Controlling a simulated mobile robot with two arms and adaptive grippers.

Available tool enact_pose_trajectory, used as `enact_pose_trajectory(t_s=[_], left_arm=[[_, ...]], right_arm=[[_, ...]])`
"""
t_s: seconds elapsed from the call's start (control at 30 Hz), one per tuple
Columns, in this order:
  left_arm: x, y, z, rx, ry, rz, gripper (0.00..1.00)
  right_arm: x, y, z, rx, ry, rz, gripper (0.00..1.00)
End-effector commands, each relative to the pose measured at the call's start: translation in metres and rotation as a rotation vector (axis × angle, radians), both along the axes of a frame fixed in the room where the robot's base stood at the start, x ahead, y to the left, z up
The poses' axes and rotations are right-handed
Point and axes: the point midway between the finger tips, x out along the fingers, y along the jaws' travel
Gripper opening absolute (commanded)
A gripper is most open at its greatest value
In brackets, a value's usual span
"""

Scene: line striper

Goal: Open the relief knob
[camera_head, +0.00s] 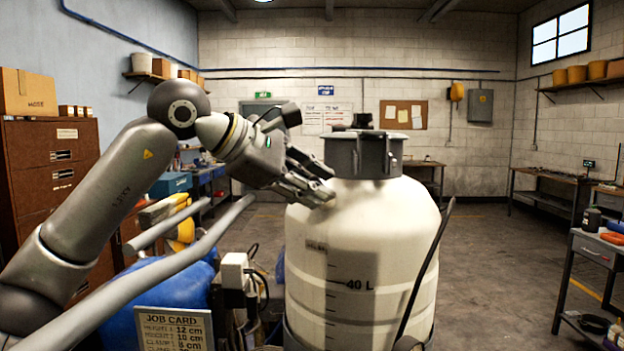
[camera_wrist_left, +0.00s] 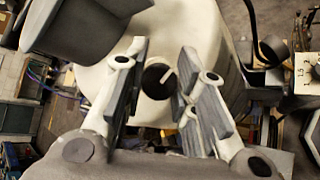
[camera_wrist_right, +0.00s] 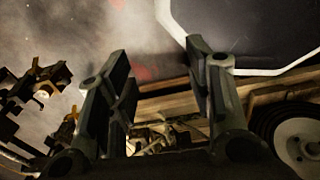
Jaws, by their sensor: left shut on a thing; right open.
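The relief knob (camera_wrist_left: 157,80) is a small round black knob with a pale line across its face. In the left wrist view it sits on the white tank (camera_wrist_left: 95,82), between the two fingers of my left gripper (camera_wrist_left: 163,72). In the head view the left gripper (camera_head: 318,182) is at the upper left shoulder of the tank (camera_head: 360,235), below its grey lid (camera_head: 362,152), and its fingers hide the knob. My left gripper is shut on the knob. My right gripper (camera_wrist_right: 160,75) shows only in the right wrist view, with its fingers apart and nothing between them.
A job card (camera_head: 175,330) and a blue tank (camera_head: 165,300) are at the lower left. A dark handle bar (camera_head: 425,270) runs along the tank's right side. A bench (camera_head: 590,250) stands at the right. The floor (camera_head: 490,270) between is clear.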

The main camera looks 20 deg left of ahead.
Motion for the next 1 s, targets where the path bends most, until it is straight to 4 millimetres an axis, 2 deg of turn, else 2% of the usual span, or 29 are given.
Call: enact_pose_trajectory(t_s=[0.4,0.43,0.6,1.0], left_arm=[[0.0001,0.0006,0.0034,0.003,-0.01,-0.003,0.02],[0.0001,0.0006,0.0035,0.003,-0.01,-0.003,0.27],[0.0,0.0004,0.0026,0.002,-0.008,-0.004,0.47],[-0.0045,0.0043,0.0049,0.004,-0.005,-0.002,0.47]], right_arm=[[0.0003,-0.0001,0.0009,0.0,0.0,0.0,0.47],[0.0003,-0.0001,0.0009,0.0,0.0,0.0,0.47],[0.0003,-0.0001,0.0008,0.0,0.0,0.0,0.47],[0.0007,-0.0024,0.0007,-0.003,-0.001,0.001,0.47]])
